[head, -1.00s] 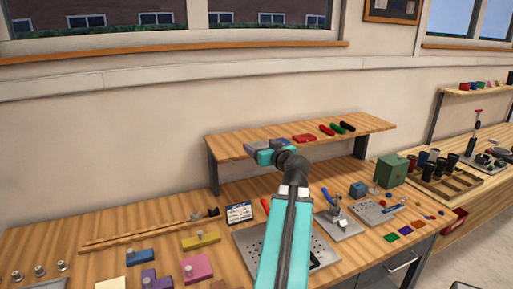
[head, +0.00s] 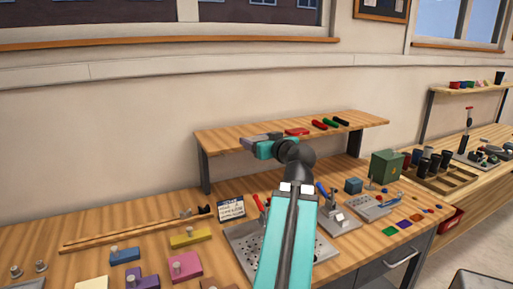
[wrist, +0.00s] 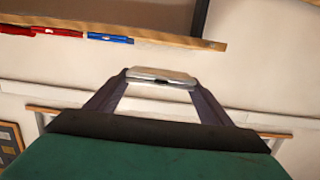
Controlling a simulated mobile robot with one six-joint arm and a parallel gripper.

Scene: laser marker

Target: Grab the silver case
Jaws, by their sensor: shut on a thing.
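The silver case (wrist: 161,75) is a thin, pale metallic block in the wrist view. It is gripped across its width between the two fingertips of my gripper (wrist: 158,80). My gripper is shut on it, with both fingers touching its ends. In the head view my gripper (head: 251,141) shows near the left part of the raised wooden shelf, its fingers pointing left.
Below, the workbench (head: 150,219) holds a perforated plate (head: 245,245), coloured blocks and a green box (head: 386,166).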

